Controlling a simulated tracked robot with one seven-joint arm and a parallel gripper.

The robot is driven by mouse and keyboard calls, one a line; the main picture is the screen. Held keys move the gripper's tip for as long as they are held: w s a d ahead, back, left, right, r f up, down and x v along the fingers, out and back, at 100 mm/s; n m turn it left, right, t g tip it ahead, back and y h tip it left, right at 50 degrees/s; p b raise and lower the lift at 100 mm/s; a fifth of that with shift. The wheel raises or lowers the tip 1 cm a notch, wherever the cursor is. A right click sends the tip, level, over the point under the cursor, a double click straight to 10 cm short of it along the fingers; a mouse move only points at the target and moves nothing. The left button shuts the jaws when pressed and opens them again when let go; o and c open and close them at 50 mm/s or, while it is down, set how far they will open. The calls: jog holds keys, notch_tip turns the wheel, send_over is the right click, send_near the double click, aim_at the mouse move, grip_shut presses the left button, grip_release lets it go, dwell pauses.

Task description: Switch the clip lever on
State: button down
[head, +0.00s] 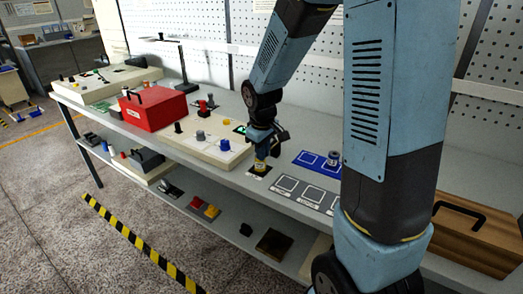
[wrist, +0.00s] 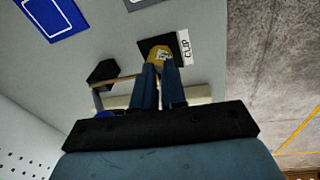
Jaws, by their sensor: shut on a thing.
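The clip lever (head: 261,165) shows as a small yellow piece on a black square plate (head: 251,173) near the front edge of the bench. In the wrist view the lever's yellow top (wrist: 160,53) is between my fingertips, and the black plate (wrist: 180,48) carries a white label reading CLIP (wrist: 185,46). My gripper (head: 262,153) points down over the plate and is shut on the lever; its two blue fingers (wrist: 160,66) also show in the wrist view. The fingers hide part of the lever, so its exact tilt is unclear.
A cream panel (head: 208,158) with several knobs, including a blue one (head: 224,146), lies left of my gripper. A blue panel (head: 306,156) and a grey tray with square outlines (head: 298,195) lie to the right. A red box (head: 158,110) stands farther left, a wooden box (head: 470,240) far right.

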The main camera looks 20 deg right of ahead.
jog(key=shift+s+a+f, duration=0.2)
jog(key=shift+s+f, duration=0.05)
jog(key=shift+f, duration=0.1)
jog(key=shift+r, duration=0.45)
jog(key=s+a+r, duration=0.5)
jog(key=s+r, duration=0.1)
jog(key=r, duration=0.2)
jog(key=shift+s+a, duration=0.25)
jog(key=shift+s, duration=0.1)
